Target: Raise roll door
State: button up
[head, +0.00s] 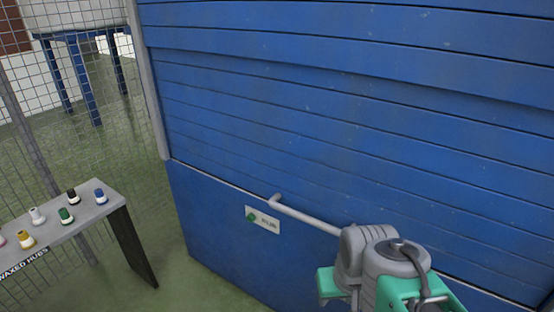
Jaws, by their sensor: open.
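The blue roll door (330,110) of horizontal slats fills most of the head view. A grey bar handle (305,218) runs along its lower part, and its right end is hidden behind my arm. Below the handle is a flat blue panel (215,225) with a small white label plate (262,220) bearing a green mark. My arm's grey and green wrist is at the lower right, in front of the door. My gripper (330,287) shows only in part there, as a green piece below the handle's line. I cannot tell whether it touches the handle.
A grey bench (95,205) marked "WAXED HUBS" at the left holds several small coloured hubs. A wire mesh fence (90,110) stands behind it, with a blue-legged table (80,60) beyond. Green floor (170,265) is clear between bench and panel.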

aim_at(466, 179)
jog(key=u, duration=2.15)
jog(key=i, duration=0.75)
jog(key=z, duration=1.6)
